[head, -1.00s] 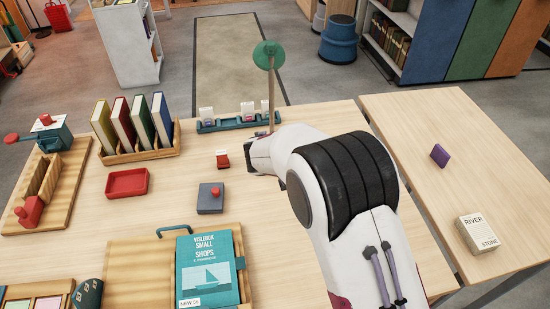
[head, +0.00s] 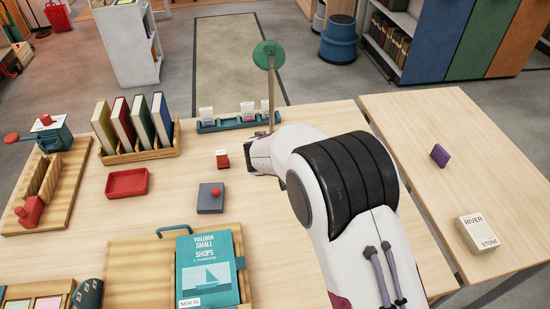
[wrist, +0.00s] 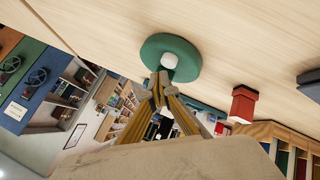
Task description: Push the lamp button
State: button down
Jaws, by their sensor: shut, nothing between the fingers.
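The lamp shows in the head view as a green round shade (head: 268,54) on a thin wooden pole (head: 271,95); my arm hides its foot. In the wrist view, a green disc (wrist: 185,43) lies against the tabletop with a round white button (wrist: 168,61) on it. My gripper (wrist: 158,80) is shut and empty. Its fingertips overlap the disc's edge close beside the button; I cannot tell if they touch it. In the head view my wrist is beside the pole's lower end, and the fingertips are hidden.
A small red block (head: 223,159) and a grey box with a red knob (head: 210,198) stand left of my arm. A teal rack (head: 225,124) is behind, and a wooden book rack (head: 140,154) stands farther left. Bare tabletop lies between them.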

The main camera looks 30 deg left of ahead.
jog(key=shift+f, duration=0.8)
dwell(1.2)
jog(key=shift+r, duration=0.8)
jog(key=shift+r, duration=0.1)
jog(key=shift+r, duration=2.95)
